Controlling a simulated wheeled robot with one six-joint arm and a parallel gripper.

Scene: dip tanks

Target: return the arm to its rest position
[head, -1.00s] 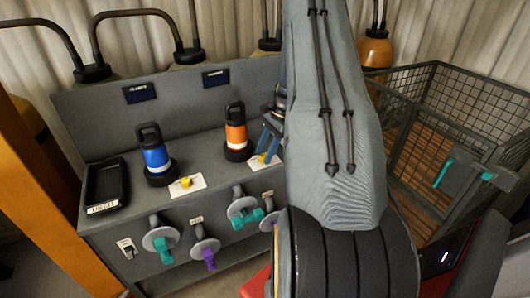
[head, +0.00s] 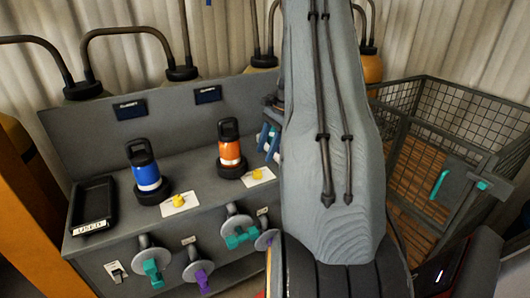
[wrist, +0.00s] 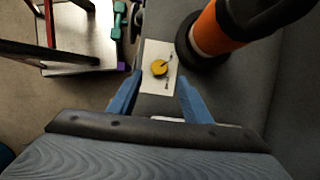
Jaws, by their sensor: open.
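My gripper (wrist: 158,98) is open and empty in the wrist view, its two blue fingers apart above the bench. Between and beyond the fingertips lies a white card with a yellow knob (wrist: 159,68). An orange bottle (wrist: 210,32) with a black base stands to the right of the card. In the head view my grey-sleeved arm fills the centre right, and the blue fingers (head: 268,140) show at its left edge, to the right of the orange bottle (head: 230,150). Most of the gripper is hidden behind the arm there.
A blue bottle (head: 146,172) and a black tray marked USED (head: 92,206) stand on the grey bench (head: 190,175). Teal and purple valve handles (head: 200,275) stick out of its front. A wire cage (head: 440,130) stands right of my arm.

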